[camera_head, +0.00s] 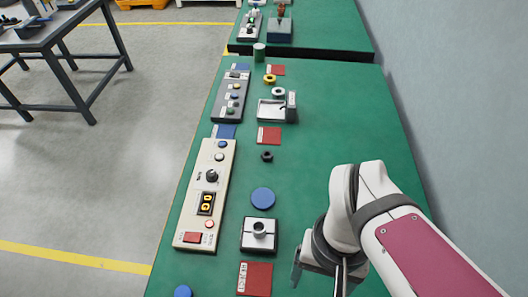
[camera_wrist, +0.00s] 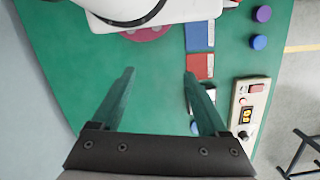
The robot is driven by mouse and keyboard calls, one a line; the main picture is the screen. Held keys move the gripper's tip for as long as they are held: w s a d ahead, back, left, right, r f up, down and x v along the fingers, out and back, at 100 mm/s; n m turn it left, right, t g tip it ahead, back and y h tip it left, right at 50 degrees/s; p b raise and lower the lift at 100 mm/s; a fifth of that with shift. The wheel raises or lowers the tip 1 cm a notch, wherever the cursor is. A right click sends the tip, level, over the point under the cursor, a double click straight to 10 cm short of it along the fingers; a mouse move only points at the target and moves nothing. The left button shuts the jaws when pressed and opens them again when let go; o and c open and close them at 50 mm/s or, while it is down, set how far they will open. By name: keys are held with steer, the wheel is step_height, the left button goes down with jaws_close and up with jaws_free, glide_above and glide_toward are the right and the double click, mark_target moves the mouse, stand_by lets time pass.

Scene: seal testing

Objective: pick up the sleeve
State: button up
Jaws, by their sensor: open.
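A short grey hollow cylinder, which looks like the sleeve (camera_head: 259,229), stands upright on a small black-and-white block (camera_head: 247,245) near the front of the green bench. I cannot tell for sure that it is the sleeve, as other ring-shaped parts lie farther back. My gripper (camera_head: 318,275) is to the right of the block, apart from it. In the wrist view my gripper (camera_wrist: 159,75) has its two fingers spread wide, with only bare green surface between them. There the right finger partly hides the block, and the sleeve cannot be made out.
A red square (camera_head: 255,279) lies in front of the block and a blue disc (camera_head: 262,198) behind it. A cream control panel (camera_head: 208,195) runs along the left edge. A small black ring (camera_head: 267,156) and a white tray (camera_head: 272,111) are farther back. The right side is mostly clear.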

step_height(320, 180, down, 3)
steer(key=w+n+h, duration=0.2)
steer(key=n+h, duration=0.5)
steer(key=n, duration=0.3)
steer(key=n+t+y, duration=0.1)
steer(key=n+t, duration=1.3)
steer(key=n, duration=0.9)
glide_toward(261, 223)
steer(key=shift+n, duration=0.5)
steer(key=x, duration=0.5)
steer(key=shift+w+a, duration=0.1)
steer(key=shift+y, duration=0.3)
steer(key=x, duration=0.6)
steer(key=shift+d, duration=0.35)
jaws_close()
